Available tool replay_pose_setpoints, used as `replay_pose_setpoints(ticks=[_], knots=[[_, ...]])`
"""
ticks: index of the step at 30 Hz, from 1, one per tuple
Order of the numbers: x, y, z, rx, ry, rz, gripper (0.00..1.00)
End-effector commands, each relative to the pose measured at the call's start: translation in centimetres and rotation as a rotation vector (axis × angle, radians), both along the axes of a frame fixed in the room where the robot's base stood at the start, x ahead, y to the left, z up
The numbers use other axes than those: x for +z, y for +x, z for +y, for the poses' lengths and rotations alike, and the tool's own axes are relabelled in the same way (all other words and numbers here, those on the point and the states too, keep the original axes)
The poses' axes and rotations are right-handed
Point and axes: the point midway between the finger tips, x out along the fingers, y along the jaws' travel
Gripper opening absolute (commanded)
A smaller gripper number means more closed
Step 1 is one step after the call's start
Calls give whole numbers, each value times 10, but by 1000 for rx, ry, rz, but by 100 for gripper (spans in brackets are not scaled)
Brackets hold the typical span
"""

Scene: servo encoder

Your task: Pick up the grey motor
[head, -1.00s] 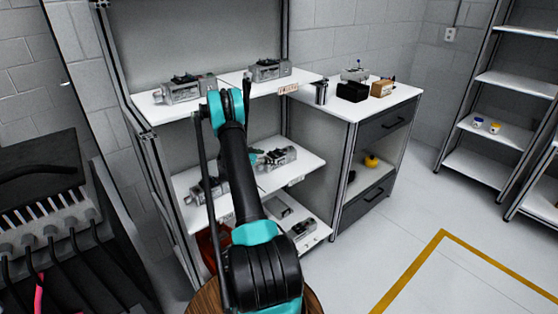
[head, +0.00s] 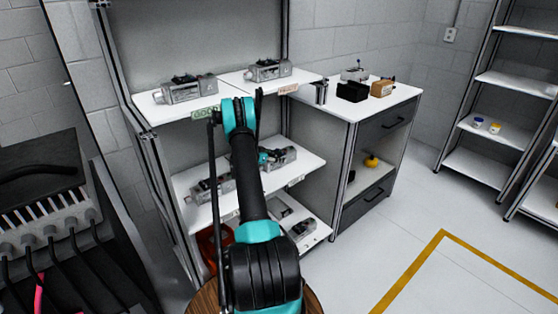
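Several grey motors with dark parts on top sit on a white shelf unit. On the top shelf, one motor (head: 188,92) is at the left and another (head: 269,71) at the right. On the middle shelf, one motor (head: 281,157) lies right of my arm and another (head: 207,191) left of it, partly covered by the arm. Another grey motor (head: 301,229) is on the bottom shelf. Small teal and dark parts show beside my arm at the middle-shelf right motor; they may belong to my gripper. Its fingers are not clearly visible, and contact cannot be told.
A side cabinet (head: 365,124) stands right of the shelves, with a black bin (head: 353,92) and a cardboard box (head: 382,88) on top. A red object (head: 211,240) is low at the left. Open floor lies at the right, beside another shelf rack (head: 508,83).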

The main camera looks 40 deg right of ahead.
Motion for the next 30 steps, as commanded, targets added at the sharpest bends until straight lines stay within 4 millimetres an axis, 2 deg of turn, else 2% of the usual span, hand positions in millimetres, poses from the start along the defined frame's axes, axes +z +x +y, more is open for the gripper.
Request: replay_pose_setpoints(ticks=[2, 16, 25, 30], knots=[[0, 0, 0, 0, 0, 0, 60], [0, 0, 0, 0, 0, 0, 1], [4, 0, 0, 0, -2, 1, 0], [20, 0, 0, 0, -2, 1, 0]])
